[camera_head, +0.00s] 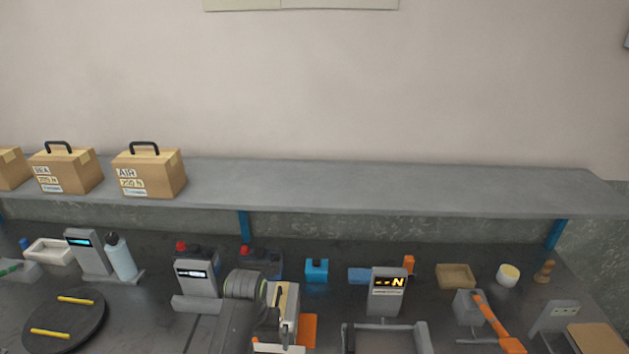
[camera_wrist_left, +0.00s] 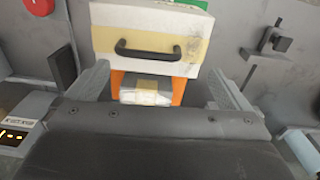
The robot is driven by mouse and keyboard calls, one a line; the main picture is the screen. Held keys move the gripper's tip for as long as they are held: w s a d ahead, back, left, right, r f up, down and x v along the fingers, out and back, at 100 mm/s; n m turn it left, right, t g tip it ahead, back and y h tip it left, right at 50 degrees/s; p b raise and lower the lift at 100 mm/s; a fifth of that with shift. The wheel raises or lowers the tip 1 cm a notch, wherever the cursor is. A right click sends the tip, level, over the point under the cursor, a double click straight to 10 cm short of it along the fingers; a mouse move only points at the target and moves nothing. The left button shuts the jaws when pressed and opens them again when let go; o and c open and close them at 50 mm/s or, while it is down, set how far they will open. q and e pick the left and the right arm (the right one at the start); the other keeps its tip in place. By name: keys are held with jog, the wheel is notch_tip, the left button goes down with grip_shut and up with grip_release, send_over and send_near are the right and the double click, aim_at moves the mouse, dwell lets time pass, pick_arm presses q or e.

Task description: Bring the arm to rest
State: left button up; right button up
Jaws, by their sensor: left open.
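My left arm (camera_head: 243,288) comes up from the bottom of the head view, left of centre. In the left wrist view my left gripper (camera_wrist_left: 157,74) is open, its two fingers spread apart. A pale box (camera_wrist_left: 150,15) with a black handle and tan tape is in front of the fingers. It appears apart from them, and nothing is seen gripped. In the head view a pale box (camera_head: 287,298) is beside my wrist, partly hidden by it. My right gripper is not in view.
Cartons (camera_head: 149,175) stand at the left of the grey shelf (camera_head: 400,187); its right side is clear. On the dark bench are a round black plate (camera_head: 66,330) with yellow sticks, display units (camera_head: 387,292), a blue block (camera_head: 317,269), a tan tray (camera_head: 455,275) and an orange-handled tool (camera_head: 490,318).

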pick_arm(q)
jog(key=s+a+f, duration=0.2)
jog(key=s+a, duration=0.1)
jog(key=shift+a, duration=0.3)
jog(key=s+a+f+n+t, duration=0.1)
jog(key=s+a+f+t, duration=0.1)
jog(key=s+a, duration=0.7)
jog(key=s+a+r+t+y, duration=0.1)
jog(key=s+a+r, duration=0.2)
jog(key=s, duration=0.6)
jog(key=s+a+r+y, duration=0.15)
jog(key=s+r, duration=0.25)
jog(key=s, duration=0.5)
notch_tip(320, 180, down, 34)
jog(key=a+f+g+b, duration=0.1)
jog(key=a+b, duration=0.1)
jog(key=b, duration=0.6)
jog(key=s+f+b, duration=0.3)
jog(key=s+f, duration=0.4)
jog(key=f, duration=0.3)
jog(key=s+d+f+g+h+b, duration=0.1)
jog(key=s+f+b, duration=0.2)
jog(key=s+f, duration=0.4)
notch_tip(320, 180, down, 3)
jog(key=shift+s+f+b, duration=0.2)
jog(key=shift+s+b, duration=0.05)
jog(key=shift+b, duration=0.05)
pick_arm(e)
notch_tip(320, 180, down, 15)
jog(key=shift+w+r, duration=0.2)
